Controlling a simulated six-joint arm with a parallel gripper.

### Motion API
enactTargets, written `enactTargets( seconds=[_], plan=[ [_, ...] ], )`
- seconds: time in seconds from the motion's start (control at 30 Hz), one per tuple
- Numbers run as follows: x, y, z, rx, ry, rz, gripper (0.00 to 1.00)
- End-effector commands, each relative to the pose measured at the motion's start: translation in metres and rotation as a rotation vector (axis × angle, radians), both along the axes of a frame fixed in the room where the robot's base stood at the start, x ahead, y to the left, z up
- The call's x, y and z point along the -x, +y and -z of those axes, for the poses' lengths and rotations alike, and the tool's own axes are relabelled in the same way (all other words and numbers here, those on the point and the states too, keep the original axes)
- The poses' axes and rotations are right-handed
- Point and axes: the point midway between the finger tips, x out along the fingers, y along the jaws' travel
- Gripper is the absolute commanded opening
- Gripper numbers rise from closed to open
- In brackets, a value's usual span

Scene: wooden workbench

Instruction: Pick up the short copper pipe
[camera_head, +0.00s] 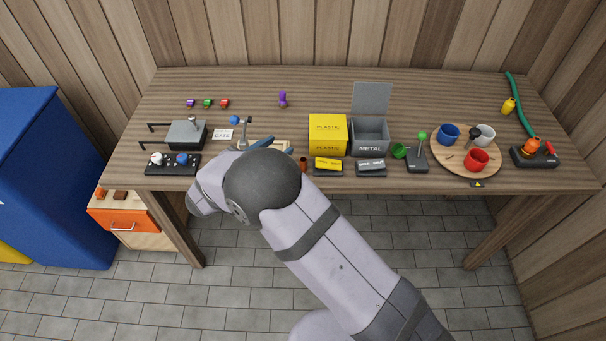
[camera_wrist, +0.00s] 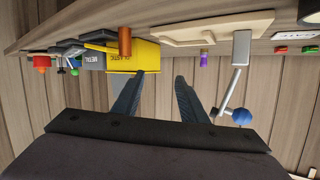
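The short copper pipe (camera_head: 303,164) stands upright near the front edge of the bench, just left of the yellow box. In the wrist view, which shows the bench upside down, the copper pipe (camera_wrist: 125,41) appears above and left of the fingers, in front of the yellow box. My gripper (camera_wrist: 160,80) is open, with a clear gap between its two dark blue fingers and nothing held. In the head view my gripper (camera_head: 278,147) is partly hidden by my arm, and its fingers are left of the pipe, apart from it.
A yellow PLASTIC box (camera_head: 327,141) and an open-lidded grey METAL box (camera_head: 370,136) stand right of the pipe. A pale board (camera_wrist: 205,32) lies beside the pipe, near a lever with a blue ball (camera_wrist: 242,116). A round tray (camera_head: 443,165) holds mugs farther right. The back middle is mostly clear.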

Motion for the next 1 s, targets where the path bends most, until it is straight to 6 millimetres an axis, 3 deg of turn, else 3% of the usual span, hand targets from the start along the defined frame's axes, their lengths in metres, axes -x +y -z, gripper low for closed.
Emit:
enactTargets(
  seconds=[0.03,0.1,0.33,1.0],
  plan=[
    [0.015,0.003,0.018,0.035,-0.002,0.041,0.39],
    [0.033,0.001,0.028,0.079,-0.002,0.101,0.39],
    [0.066,-0.002,0.04,0.157,0.003,0.2,0.39],
    [0.048,-0.022,0.043,0.162,0.002,0.208,0.39]
  ],
)
